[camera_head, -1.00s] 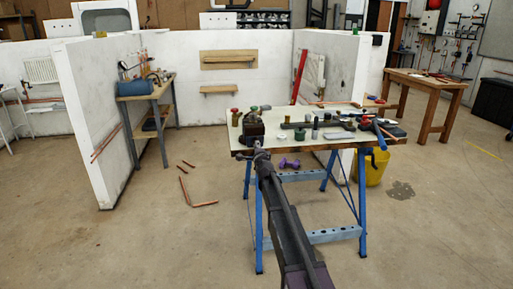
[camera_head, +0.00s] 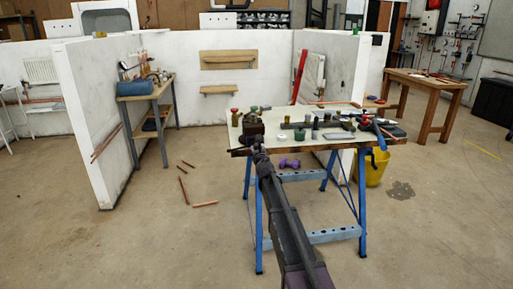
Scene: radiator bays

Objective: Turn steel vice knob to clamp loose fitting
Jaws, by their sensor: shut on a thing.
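The dark brown vice (camera_head: 252,124) stands at the left front of the workbench top (camera_head: 300,137). My arm reaches up from the bottom of the view to the bench's front edge. My gripper (camera_head: 258,147) is small and dark at the front of the vice, shut on the vice knob, which the gripper hides. I cannot make out the loose fitting or whether the vice jaws touch it.
Several small pots, tools and parts crowd the bench top right of the vice. Blue trestle legs (camera_head: 257,215) support the bench. Purple dumbbells (camera_head: 289,163) lie beneath, and a yellow bucket (camera_head: 375,168) stands at right. Copper pipes (camera_head: 204,204) lie on the open floor at left.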

